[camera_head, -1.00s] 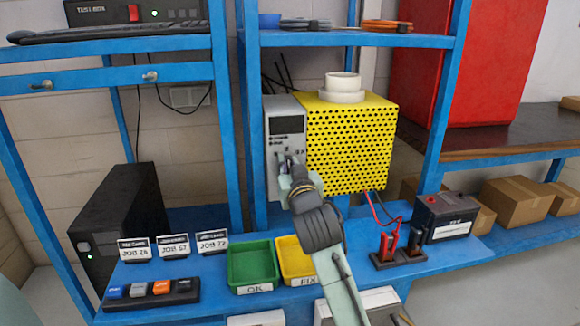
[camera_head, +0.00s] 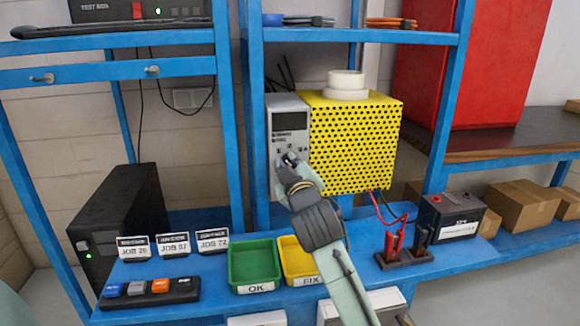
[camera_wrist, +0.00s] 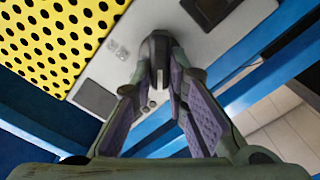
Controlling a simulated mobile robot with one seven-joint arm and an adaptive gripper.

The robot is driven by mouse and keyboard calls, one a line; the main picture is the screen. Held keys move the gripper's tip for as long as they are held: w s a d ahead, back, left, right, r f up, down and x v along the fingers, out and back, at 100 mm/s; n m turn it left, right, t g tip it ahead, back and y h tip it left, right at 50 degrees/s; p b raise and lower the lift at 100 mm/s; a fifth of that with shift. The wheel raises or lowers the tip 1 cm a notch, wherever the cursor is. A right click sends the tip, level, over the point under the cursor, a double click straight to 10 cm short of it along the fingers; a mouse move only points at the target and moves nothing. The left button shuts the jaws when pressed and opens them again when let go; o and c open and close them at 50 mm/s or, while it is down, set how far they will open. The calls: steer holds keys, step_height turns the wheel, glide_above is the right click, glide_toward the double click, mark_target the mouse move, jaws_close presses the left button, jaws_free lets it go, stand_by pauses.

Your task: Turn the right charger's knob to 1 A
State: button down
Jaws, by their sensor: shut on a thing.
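The charger has a grey front panel (camera_head: 290,122) with a dark display and a yellow perforated case (camera_head: 352,140). Its panel also fills the upper middle of the wrist view (camera_wrist: 215,45). My gripper (camera_head: 286,162) is at the lower part of the panel. In the wrist view my gripper (camera_wrist: 160,72) has its purple-padded fingers closed together on a dark knob (camera_wrist: 160,48). The fingers hide part of the knob. The scale marks and the knob's setting are too small or hidden to read.
White rolls (camera_head: 346,84) sit on the yellow case. A green tray (camera_head: 254,284) and a yellow tray (camera_head: 299,280) stand below on the blue bench, with job cards (camera_head: 174,244) at left. Red and black clamps (camera_head: 404,253) and a battery (camera_head: 455,217) stand to the right.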

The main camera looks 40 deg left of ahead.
steer(key=shift+w+n, duration=0.2)
steer(key=shift+n, duration=0.1)
steer(key=c, duration=1.9)
jaws_free()
steer(key=o, duration=0.3)
steer(key=shift+f, duration=0.1)
steer(key=v, duration=1.2)
steer(key=shift+s+a, duration=0.1)
